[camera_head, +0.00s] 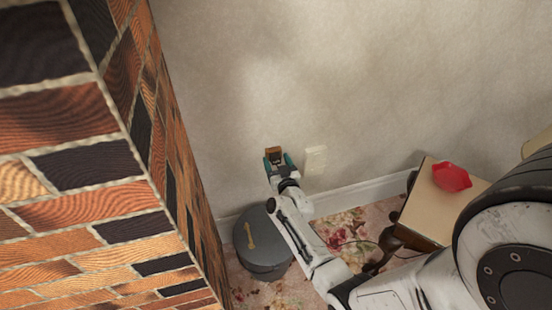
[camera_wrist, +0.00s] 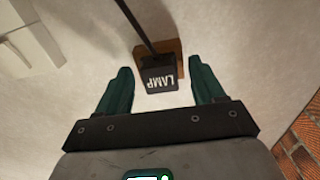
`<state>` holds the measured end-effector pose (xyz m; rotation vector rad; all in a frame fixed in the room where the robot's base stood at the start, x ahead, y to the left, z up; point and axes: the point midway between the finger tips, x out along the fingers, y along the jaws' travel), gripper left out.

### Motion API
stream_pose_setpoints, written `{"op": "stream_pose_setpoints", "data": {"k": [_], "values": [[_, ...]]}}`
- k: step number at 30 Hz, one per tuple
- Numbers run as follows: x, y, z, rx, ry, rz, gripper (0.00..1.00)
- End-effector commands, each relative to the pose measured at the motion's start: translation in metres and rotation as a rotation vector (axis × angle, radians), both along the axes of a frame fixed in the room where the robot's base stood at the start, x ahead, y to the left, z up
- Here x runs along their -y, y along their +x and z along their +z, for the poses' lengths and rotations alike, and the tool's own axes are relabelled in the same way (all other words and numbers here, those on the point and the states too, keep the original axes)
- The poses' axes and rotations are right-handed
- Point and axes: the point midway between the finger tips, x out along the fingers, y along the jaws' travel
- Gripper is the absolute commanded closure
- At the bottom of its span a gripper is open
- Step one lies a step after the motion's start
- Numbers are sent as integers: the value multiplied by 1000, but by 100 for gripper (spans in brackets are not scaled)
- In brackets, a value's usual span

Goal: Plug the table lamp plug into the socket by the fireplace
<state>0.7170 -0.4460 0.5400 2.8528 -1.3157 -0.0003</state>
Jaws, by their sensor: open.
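The lamp plug (camera_wrist: 160,77) is a black block marked LAMP in the wrist view, with a black cord running up from it. It sits in front of a small brown block (camera_wrist: 175,48) at the wall; the brown block also shows in the head view (camera_head: 273,150). My gripper (camera_head: 277,158) is open near the wall, its green fingers on either side of the plug, with visible gaps. I cannot tell how deep the plug sits between them. A white wall plate (camera_head: 315,160), likely the socket, is just right of my gripper; a white fitting (camera_wrist: 28,45) shows upper left in the wrist view.
A brick fireplace side (camera_head: 150,150) rises at the left. A grey round container (camera_head: 262,262) stands on the floor below my arm. A small table (camera_head: 425,215) with a red dish (camera_head: 452,177) is at the right. The wall above my gripper is clear.

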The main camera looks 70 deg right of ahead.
Motion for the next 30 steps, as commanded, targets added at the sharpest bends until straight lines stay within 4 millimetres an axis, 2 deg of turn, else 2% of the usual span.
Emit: {"op": "stream_pose_setpoints", "data": {"k": [28,30], "values": [[0,-1,0,0,0,-1,32],[0,-1,0,0,0,0,37]]}}
